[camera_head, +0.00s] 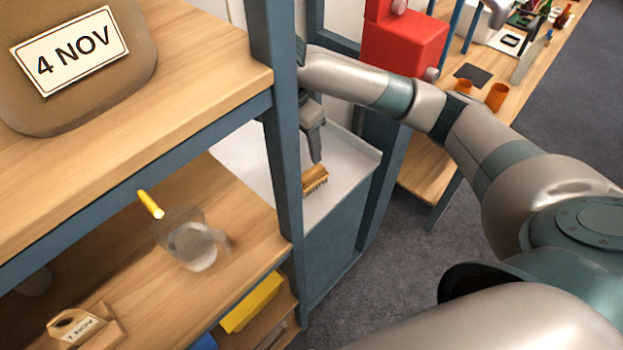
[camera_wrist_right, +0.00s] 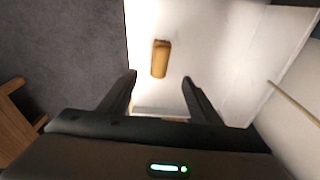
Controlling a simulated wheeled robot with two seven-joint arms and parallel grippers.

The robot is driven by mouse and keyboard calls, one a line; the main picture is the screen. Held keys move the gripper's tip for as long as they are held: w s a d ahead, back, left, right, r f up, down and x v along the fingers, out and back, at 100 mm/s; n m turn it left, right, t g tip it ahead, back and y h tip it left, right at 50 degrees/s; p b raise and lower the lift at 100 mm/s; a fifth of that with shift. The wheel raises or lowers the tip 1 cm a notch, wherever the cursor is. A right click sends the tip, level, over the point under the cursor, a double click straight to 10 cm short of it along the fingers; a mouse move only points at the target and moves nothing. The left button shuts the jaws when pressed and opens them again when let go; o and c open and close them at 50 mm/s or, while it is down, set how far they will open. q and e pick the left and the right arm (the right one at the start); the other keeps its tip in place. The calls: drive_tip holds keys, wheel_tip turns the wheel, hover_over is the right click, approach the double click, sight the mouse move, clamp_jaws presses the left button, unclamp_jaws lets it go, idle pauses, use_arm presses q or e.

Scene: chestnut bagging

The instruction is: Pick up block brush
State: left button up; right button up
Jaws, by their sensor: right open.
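The block brush (camera_head: 316,179) has a tan wooden back and dark bristles. It lies on the pale top of a grey-blue cabinet (camera_head: 351,172) behind the shelf post. It also shows in the right wrist view (camera_wrist_right: 160,59), lying alone on the pale surface just beyond the fingertips. My left gripper is out of view.
A blue-grey shelf post (camera_head: 277,130) stands close left of my right gripper. Shelves at left hold a sack labelled 4 NOV (camera_head: 110,90), a clear scoop-like item (camera_head: 188,240) and a small tagged item (camera_head: 80,325). A red machine (camera_head: 402,45) and orange cups (camera_head: 497,96) stand behind.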

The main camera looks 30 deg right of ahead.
sight(311, 172)
drive_tip(key=f, duration=0.3)
drive_tip(key=d+f, duration=0.1)
drive_tip(key=f, duration=0.2)
drive_tip(key=f+p, duration=0.1)
drive_tip(key=f, duration=0.2)
drive_tip(key=shift+w+d, duration=0.15)
drive_tip(key=shift+d+f+p, duration=0.25)
drive_tip(key=shift+f+p, duration=0.1)
drive_tip(key=shift+f, duration=0.1)
drive_tip(key=f, duration=0.1)
drive_tip(key=f+p, duration=0.1)
drive_tip(key=f, duration=0.1)
drive_tip(key=shift+w+d, duration=0.15)
drive_tip(key=shift+d, duration=0.25)
drive_tip(key=shift+f, duration=0.55)
drive_tip(key=c, duration=1.2)
